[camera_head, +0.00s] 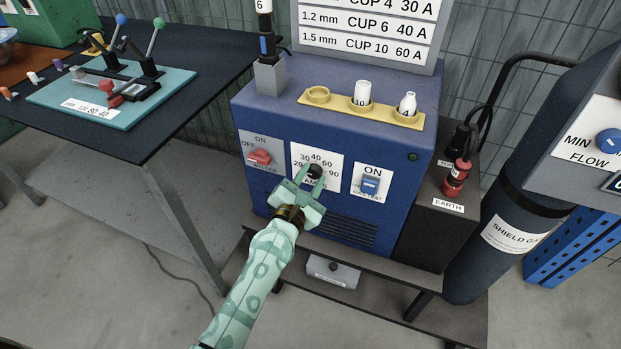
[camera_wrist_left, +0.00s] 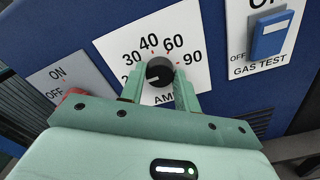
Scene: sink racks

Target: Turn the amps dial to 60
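The amps dial (camera_head: 314,171) is a round black knob on a white plate on the blue machine's front. In the left wrist view the dial (camera_wrist_left: 160,72) sits below the numbers 30, 40, 60 and 90; the 20 is partly hidden. I cannot tell for sure which number its pointer faces. My left gripper (camera_head: 310,175) is at the dial, one pale green finger on each side. In the left wrist view the fingers of the left gripper (camera_wrist_left: 159,76) look open, with narrow gaps beside the knob. My right gripper is not in view.
A red ON/OFF switch (camera_head: 259,157) is left of the dial plate, and a blue gas test switch (camera_head: 370,185) is right of it. A yellow cup holder (camera_head: 362,108) stands on the machine. A sign (camera_head: 365,30) above lists 1.5 mm, cup 10, 60 A.

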